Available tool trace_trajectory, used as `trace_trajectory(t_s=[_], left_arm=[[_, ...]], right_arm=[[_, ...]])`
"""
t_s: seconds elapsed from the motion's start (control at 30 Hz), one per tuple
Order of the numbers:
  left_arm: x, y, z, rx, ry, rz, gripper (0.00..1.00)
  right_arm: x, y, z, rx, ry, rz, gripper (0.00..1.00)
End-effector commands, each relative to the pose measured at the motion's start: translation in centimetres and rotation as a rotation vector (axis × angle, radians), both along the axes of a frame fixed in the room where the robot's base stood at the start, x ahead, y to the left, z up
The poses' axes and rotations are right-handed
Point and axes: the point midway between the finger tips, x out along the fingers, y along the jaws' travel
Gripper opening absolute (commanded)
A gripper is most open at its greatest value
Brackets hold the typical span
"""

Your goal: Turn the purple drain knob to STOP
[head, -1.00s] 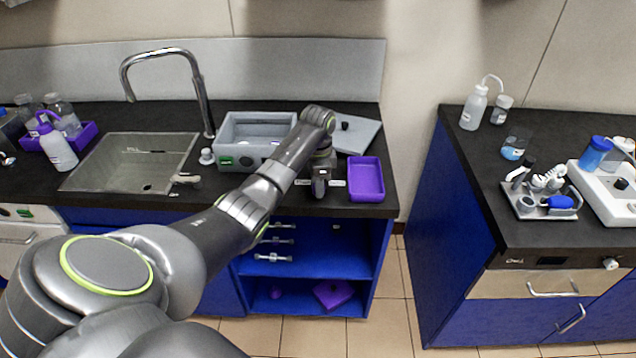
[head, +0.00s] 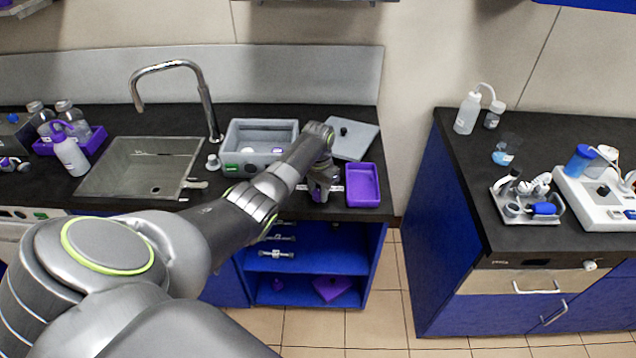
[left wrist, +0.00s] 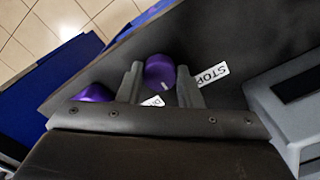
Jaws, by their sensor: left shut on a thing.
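The purple drain knob (left wrist: 160,72) stands between the two fingers of my left gripper (left wrist: 160,84) in the left wrist view. The gripper is shut on it. A white mark on the knob points toward the lower edge of that picture, not at the STOP label (left wrist: 212,75), which lies to the right beyond the finger. A second white label (left wrist: 153,101) is partly hidden below the knob. In the head view my left gripper (head: 321,188) is low over the counter's front edge and hides most of the knob. My right gripper is not in view.
A purple tray (head: 378,186) is just right of the gripper. A grey basin unit (head: 233,143) and a grey plate (head: 356,137) are behind it. A sink (head: 110,165) is to the left. A gap of floor separates the right counter (head: 470,200).

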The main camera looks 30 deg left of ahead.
Motion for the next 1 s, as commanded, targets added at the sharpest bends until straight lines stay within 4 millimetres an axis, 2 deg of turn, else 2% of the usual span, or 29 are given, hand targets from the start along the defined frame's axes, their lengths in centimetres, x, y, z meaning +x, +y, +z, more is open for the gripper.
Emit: trace_trajectory(t_s=[0.03,0.4,0.7,1.0], left_arm=[[0.0,0.0,0.5,0.0,0.0,0.043,0.09],[0.1,0.0,0.4,0.0,-0.002,0.393,0.09],[0.1,-0.1,0.3,0.0,-0.003,0.647,0.09],[0.2,0.0,0.2,0.0,-0.003,0.81,0.09]], right_arm=[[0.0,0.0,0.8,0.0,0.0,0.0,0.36],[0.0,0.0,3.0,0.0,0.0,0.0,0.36],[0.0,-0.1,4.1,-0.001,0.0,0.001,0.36],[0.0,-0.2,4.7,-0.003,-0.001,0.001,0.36]])
